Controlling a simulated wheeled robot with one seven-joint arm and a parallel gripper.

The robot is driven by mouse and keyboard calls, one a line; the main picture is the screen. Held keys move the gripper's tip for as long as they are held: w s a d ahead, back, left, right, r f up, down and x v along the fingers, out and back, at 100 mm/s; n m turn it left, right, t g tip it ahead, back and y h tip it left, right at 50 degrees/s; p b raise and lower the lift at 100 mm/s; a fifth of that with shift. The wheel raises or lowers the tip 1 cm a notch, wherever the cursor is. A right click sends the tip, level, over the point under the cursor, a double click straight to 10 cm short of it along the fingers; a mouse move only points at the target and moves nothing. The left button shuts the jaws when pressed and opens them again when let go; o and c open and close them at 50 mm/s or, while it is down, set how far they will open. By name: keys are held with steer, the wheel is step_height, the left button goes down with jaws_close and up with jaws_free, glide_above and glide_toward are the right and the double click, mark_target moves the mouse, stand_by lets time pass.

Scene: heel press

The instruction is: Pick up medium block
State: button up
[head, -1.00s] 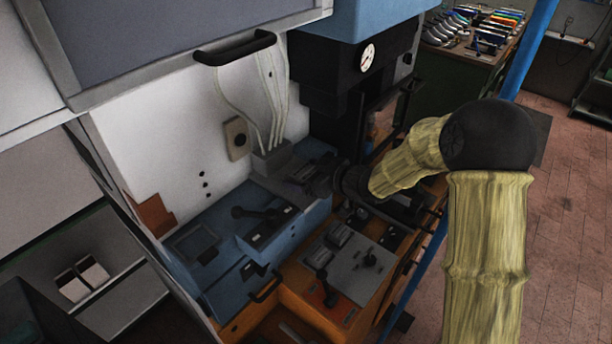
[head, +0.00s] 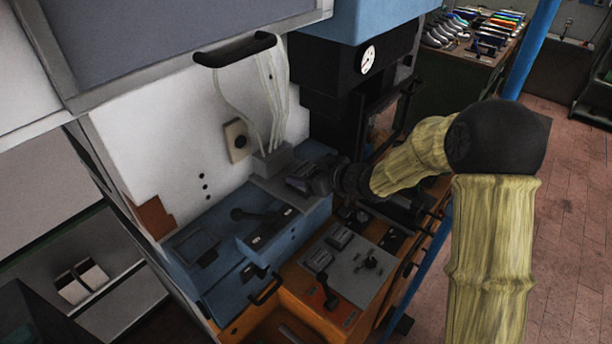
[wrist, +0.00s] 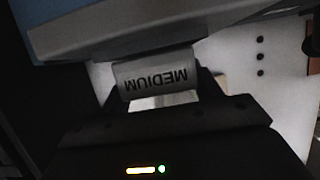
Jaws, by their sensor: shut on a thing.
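The medium block (wrist: 156,77) is a grey block with the word MEDIUM on it, reading upside down in the wrist view. My gripper (wrist: 160,88) is shut on it, one dark finger at each end of the block. In the head view my gripper (head: 322,181) is over the right part of the blue machine top, in front of the white tubes. The block cannot be made out clearly there.
The blue machine top (head: 215,275) carries a dark lever (head: 262,213). The black press head (head: 345,70) with a gauge (head: 368,60) stands behind my gripper.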

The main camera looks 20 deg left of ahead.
mark_target(305, 171)
step_height(305, 171, up, 9)
steer(key=shift+r, duration=0.1)
steer(key=shift+s+f, duration=0.15)
steer(key=shift+f, duration=0.05)
stand_by(0.6)
